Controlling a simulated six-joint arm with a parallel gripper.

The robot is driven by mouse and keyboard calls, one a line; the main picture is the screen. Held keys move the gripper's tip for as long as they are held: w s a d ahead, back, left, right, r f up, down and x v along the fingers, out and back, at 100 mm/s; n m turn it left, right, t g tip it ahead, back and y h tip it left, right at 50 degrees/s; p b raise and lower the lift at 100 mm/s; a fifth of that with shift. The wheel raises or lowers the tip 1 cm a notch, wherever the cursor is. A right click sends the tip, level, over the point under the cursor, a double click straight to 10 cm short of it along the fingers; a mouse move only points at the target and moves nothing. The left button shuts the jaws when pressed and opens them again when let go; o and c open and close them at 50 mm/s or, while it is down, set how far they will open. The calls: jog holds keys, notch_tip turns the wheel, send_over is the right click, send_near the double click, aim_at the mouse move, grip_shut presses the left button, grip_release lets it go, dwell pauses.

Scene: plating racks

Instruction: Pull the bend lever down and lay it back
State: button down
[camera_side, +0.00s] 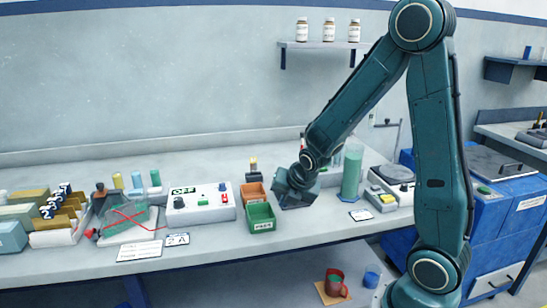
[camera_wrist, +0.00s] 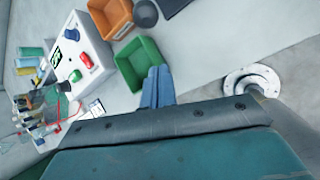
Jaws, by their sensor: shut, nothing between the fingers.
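I cannot single out the bend lever with certainty. At the left of the bench in the side view is a small fixture (camera_side: 124,217) with a green piece, crossing thin red lines and a red ball (camera_side: 91,234) at its left edge. It shows small and cluttered in the wrist view (camera_wrist: 50,105). My gripper (camera_side: 290,200) is over the bench well right of that fixture, just right of the green bin. In the wrist view my gripper's blue fingers (camera_wrist: 158,84) are together and empty, beside the green bin (camera_wrist: 142,62).
A white control box (camera_side: 200,205) reading OFF stands between the fixture and the bins. An orange bin (camera_side: 254,194) is behind the green bin (camera_side: 261,224). A tall green cylinder (camera_side: 351,172) stands right of my gripper. Filed folders (camera_side: 40,220) fill the far left.

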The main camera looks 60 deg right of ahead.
jog(key=shift+x, duration=1)
jog(key=shift+w+d+r, duration=0.2)
jog(key=shift+d+r, duration=1.2)
jog(key=shift+d, duration=0.05)
jog(key=shift+r, duration=0.1)
jog(key=shift+w+d+r+g, duration=0.1)
jog(key=shift+d+r+g, duration=0.05)
jog(key=shift+g, duration=0.15)
jog(key=shift+w+d+r+y, duration=0.1)
jog(key=shift+w+r+y, duration=0.05)
jog(key=shift+r+y, duration=0.15)
jog(key=shift+w+d+r+g+y, duration=0.75)
jog(key=shift+d+r+g+y, duration=0.15)
jog(key=shift+r+g, duration=0.15)
jog(key=w+d+r+g+y, duration=0.2)
jog(key=w+d+r, duration=0.1)
jog(key=w+d, duration=0.3)
jog(key=shift+w+r+m+y, duration=0.2)
jog(key=shift+r+m+y, duration=0.05)
jog(key=shift+m+y, duration=0.05)
